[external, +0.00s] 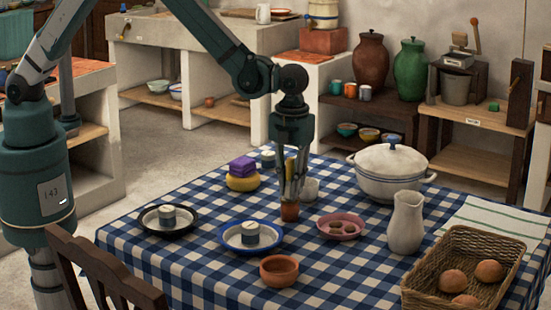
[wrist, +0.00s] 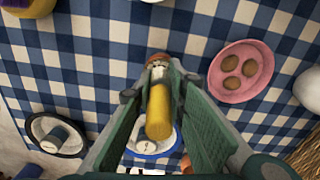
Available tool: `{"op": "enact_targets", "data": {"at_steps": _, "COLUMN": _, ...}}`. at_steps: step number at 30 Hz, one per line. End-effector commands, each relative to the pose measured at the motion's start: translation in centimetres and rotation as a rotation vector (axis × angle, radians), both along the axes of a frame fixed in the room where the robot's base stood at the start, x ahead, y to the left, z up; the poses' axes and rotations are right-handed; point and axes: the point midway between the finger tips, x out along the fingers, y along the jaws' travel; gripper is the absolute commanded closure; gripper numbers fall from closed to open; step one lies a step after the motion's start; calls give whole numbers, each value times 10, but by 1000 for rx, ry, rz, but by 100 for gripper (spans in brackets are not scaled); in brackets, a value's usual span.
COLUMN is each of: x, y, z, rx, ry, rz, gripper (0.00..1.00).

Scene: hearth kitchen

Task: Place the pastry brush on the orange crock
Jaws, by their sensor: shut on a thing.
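My gripper (external: 291,193) points down over the table and is shut on the pastry brush, whose yellow handle (external: 291,165) stands between the fingers. In the wrist view the yellow handle (wrist: 158,115) runs between the pads, with a pale part at its far end.
Nearby on the checked cloth are a pink dish (external: 340,226), a blue-rimmed plate (external: 250,237), a terracotta bowl (external: 279,270) and a black-rimmed plate (external: 168,219). A white pot (external: 390,172), a jug (external: 406,222) and a wicker basket (external: 463,265) stand to the right.

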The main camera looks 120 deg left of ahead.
Motion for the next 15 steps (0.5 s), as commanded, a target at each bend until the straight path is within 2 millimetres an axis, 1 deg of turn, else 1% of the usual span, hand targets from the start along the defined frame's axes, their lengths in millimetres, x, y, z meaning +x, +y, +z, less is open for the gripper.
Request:
{"op": "enact_targets", "data": {"at_steps": 9, "x": 0, "y": 0, "z": -3, "rx": 0, "ry": 0, "rz": 0, "gripper": 97}}
{"op": "enact_targets", "data": {"at_steps": 10, "x": 0, "y": 0, "z": -4, "rx": 0, "ry": 0, "rz": 0, "gripper": 84}}
{"op": "enact_targets", "data": {"at_steps": 12, "x": 0, "y": 0, "z": -3, "rx": 0, "ry": 0, "rz": 0, "gripper": 74}}
{"op": "enact_targets", "data": {"at_steps": 13, "x": 0, "y": 0, "z": -3, "rx": 0, "ry": 0, "rz": 0, "gripper": 70}}
{"op": "enact_targets", "data": {"at_steps": 15, "x": 0, "y": 0, "z": -3, "rx": 0, "ry": 0, "rz": 0, "gripper": 70}}
